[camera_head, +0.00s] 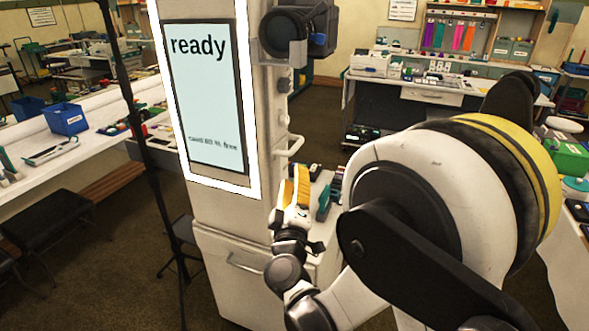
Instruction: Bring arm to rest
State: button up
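My arm fills the right foreground, a large white and black joint with a yellow band. Its thinner wrist part bends up near the middle of the view, in front of the white cabinet (222,262). A yellow-orange ribbed thing (302,184) shows right at the gripper's end. I cannot tell whether the fingers touch it or it stands behind them. The finger gap is too small to make out.
A screen (207,98) reading "ready" is on the cabinet. Dark and green items (326,205) lie on the ledge beside the gripper. A black stand pole (137,120) rises at left. A white bench with a blue bin (66,119) is further left. A workbench (430,88) stands behind.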

jog(key=shift+d, duration=0.1)
jog(key=s+d+m+g+h, duration=0.3)
jog(key=d+m+g, duration=0.1)
jog(key=d, duration=0.7)
jog(key=s+d+m+g+h, duration=0.2)
jog(key=s+d+m+g, duration=0.15)
jog(key=d, duration=0.65)
jog(key=s+f+m+g+y, duration=0.2)
jog(key=s+g, duration=0.1)
jog(key=s, duration=0.7)
jog(key=s+f+m+g+y, duration=0.2)
jog(key=s+f+g+y, duration=0.1)
jog(key=s, duration=0.7)
jog(key=shift+d+f, duration=0.25)
jog(key=shift+f, duration=0.05)
